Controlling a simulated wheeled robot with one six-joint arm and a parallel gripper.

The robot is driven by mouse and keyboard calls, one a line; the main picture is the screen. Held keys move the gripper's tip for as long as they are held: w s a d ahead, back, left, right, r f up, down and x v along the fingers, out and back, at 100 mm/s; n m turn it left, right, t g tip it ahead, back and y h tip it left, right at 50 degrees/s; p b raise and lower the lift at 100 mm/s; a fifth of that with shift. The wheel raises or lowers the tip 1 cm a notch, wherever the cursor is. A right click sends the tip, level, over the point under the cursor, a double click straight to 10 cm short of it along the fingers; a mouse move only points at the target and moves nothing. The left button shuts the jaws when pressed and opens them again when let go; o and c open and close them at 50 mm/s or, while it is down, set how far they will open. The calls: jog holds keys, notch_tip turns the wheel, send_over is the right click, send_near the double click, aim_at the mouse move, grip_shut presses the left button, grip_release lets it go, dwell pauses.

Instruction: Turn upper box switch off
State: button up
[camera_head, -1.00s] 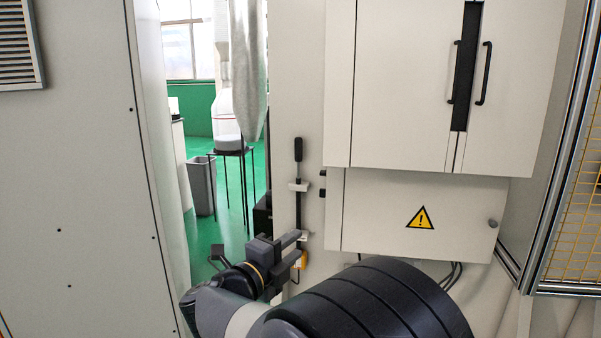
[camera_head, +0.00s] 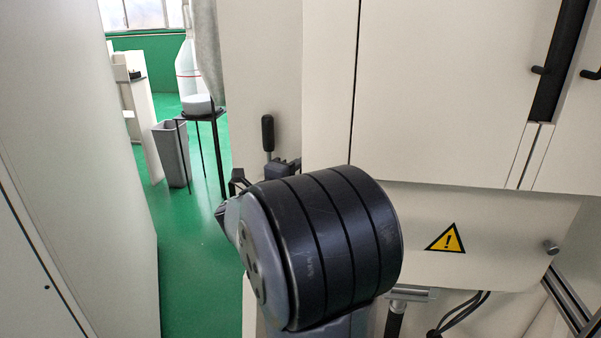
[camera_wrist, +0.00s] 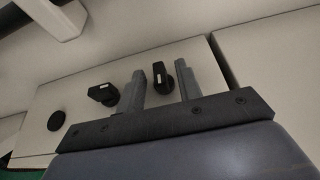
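In the wrist view my gripper (camera_wrist: 160,70) is open, one grey finger on each side of a black switch (camera_wrist: 160,76), with gaps visible. This switch is the one nearer the seam with the upper cabinet, so it looks like the upper one. A second black switch (camera_wrist: 103,94) is outside the fingers, left of the left finger. Both switches have a small white mark and sit on the pale side panel of the box (camera_wrist: 75,92). In the head view my arm hides the switches and most of my gripper; the box front (camera_head: 500,215) shows a yellow warning triangle.
A round black knob (camera_wrist: 56,120) is farther left on the panel in the wrist view. In the head view a black-handled lever (camera_head: 267,132) stands just beyond my arm. The upper cabinet (camera_head: 430,90) overhangs the box. Green floor (camera_head: 190,250) is open at left.

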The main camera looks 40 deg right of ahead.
grip_shut()
dwell(0.4)
